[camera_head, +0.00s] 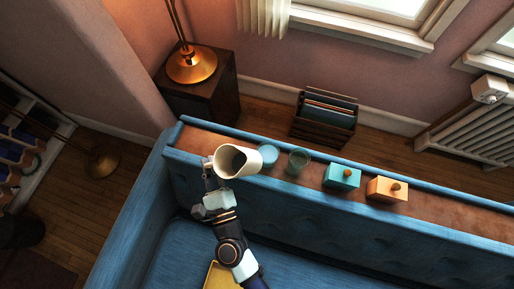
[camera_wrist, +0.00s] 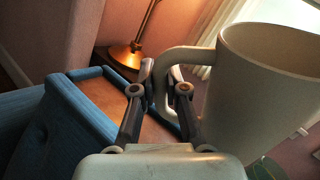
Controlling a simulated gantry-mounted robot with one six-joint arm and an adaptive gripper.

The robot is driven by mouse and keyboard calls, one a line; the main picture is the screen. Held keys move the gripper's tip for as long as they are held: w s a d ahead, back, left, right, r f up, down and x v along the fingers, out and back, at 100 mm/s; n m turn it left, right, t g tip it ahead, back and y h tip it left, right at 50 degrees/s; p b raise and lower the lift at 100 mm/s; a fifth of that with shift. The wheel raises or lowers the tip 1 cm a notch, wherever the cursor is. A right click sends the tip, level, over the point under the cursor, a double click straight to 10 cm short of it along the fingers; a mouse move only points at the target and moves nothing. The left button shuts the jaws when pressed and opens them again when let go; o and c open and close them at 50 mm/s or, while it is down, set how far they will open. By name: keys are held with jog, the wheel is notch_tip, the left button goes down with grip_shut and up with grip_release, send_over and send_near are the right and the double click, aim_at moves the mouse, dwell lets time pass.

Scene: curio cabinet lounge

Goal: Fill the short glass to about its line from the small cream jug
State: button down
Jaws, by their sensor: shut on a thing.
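The cream jug (camera_head: 232,163) is in my gripper (camera_head: 210,174) above the left part of the wooden ledge. In the wrist view, my gripper (camera_wrist: 162,88) is shut on the handle of the jug (camera_wrist: 262,95), and the jug body is at the right. The jug's dark inside shows from above; its liquid level cannot be told. A clear, greenish short glass (camera_head: 298,161) stands on the ledge to the right of the jug, apart from it. Its line and contents are too small to make out.
A round blue thing (camera_head: 268,153) sits between jug and glass, close to the jug. A teal box (camera_head: 341,177) and an orange box (camera_head: 387,189), both with knobs, stand further right on the ledge (camera_head: 440,203). The blue sofa (camera_head: 310,215) runs along its front.

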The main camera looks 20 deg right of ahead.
jog(key=shift+s+d+b, duration=0.15)
jog(key=shift+s+b, duration=0.15)
jog(key=shift+s, duration=2.2)
